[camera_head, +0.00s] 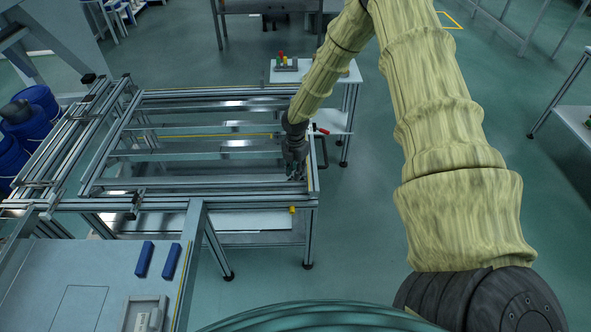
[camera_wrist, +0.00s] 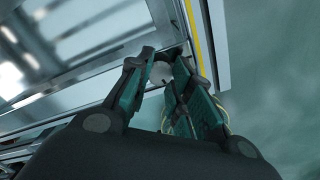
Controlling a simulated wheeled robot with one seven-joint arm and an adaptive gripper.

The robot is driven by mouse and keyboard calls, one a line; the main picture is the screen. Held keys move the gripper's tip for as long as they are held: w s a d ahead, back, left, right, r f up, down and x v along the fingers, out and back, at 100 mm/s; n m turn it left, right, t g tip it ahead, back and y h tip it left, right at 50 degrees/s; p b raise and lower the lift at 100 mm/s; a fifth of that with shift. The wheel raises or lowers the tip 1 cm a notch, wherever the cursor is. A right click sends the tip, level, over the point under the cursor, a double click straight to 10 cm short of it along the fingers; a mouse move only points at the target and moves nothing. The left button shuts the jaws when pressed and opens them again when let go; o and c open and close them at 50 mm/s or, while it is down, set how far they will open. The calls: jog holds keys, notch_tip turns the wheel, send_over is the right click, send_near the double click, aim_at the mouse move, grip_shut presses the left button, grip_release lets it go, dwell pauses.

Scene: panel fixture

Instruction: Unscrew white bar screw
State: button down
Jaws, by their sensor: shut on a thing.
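My gripper (camera_head: 295,172) is at the right end of the metal frame (camera_head: 205,198), pointing down at the frame's corner. In the wrist view my gripper (camera_wrist: 168,82) has its two green-padded fingers around a pale, rounded piece (camera_wrist: 162,72) at the frame's edge, which looks like the white bar screw. The fingers are shut on it. Most of the screw is hidden between the fingers, and in the head view the gripper covers it. I cannot tell how far it is screwed in.
A yellow knob (camera_head: 292,210) sits on the frame's near right corner. A red-tipped handle (camera_head: 322,130) juts out at the right side. A white side table (camera_head: 335,72) stands behind. Two blue blocks (camera_head: 145,259) lie on the panel at front left.

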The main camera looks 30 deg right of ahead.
jog(key=shift+d, duration=0.1)
dwell(0.3)
jog(key=c, duration=1.2)
grip_release()
jog(key=shift+c, duration=0.2)
jog(key=shift+r, duration=0.1)
notch_tip(320, 180, up, 12)
